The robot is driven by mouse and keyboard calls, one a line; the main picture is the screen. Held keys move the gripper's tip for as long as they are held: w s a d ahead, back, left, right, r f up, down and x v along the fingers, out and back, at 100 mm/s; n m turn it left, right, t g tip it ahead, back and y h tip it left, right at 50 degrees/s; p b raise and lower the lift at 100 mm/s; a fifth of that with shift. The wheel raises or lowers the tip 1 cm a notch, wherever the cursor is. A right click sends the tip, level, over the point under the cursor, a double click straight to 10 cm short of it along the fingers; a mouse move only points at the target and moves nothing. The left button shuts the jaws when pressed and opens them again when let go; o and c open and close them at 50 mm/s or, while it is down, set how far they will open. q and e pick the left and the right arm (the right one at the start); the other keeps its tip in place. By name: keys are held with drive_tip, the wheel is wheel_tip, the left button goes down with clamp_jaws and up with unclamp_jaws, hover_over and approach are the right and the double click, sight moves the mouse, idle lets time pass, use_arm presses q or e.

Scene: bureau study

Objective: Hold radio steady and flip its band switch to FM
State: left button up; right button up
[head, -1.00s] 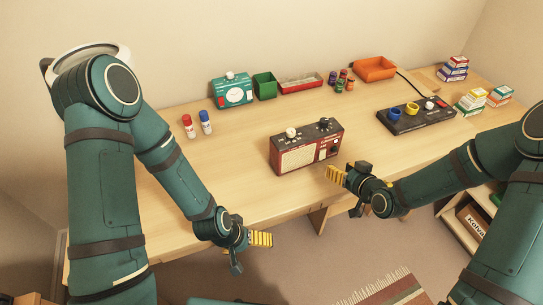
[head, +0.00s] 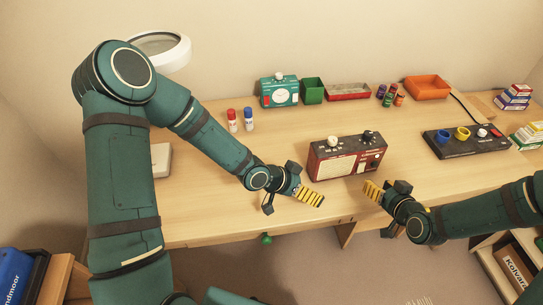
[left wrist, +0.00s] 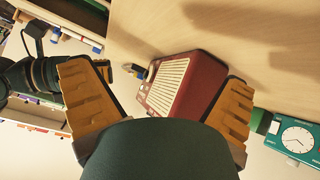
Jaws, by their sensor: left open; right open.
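The radio (head: 345,160) is dark red with a cream grille and knobs on its top. It stands upright on the desk in the head view. My left gripper (head: 312,199) is open and empty, in front of the radio's left end and apart from it. In the left wrist view the radio (left wrist: 190,84) shows between my two open yellow-padded fingers (left wrist: 165,110). My right gripper (head: 371,190) is open, in front of the radio's right half and apart from it. The band switch is too small to make out.
A teal clock (head: 279,92), a green bin (head: 313,91), a red tray (head: 347,92) and an orange tray (head: 428,87) line the back. A dark panel (head: 466,142) lies right. Red (head: 232,121) and blue (head: 249,120) bottles stand left. Desk between them and the radio is clear.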

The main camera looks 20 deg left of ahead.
use_arm(q)
drive_tip(key=w+a+r+m+t+h, duration=0.2)
drive_tip(key=w+a+r, duration=0.1)
drive_tip(key=w+a, duration=0.25)
drive_tip(key=m+h, duration=0.1)
drive_tip(key=m, duration=0.2)
approach(311, 161)
drive_tip(key=shift+g, duration=0.3)
drive_tip(key=x, duration=1)
drive_tip(key=shift+w+d+r, duration=0.2)
drive_tip(key=c, duration=1.2)
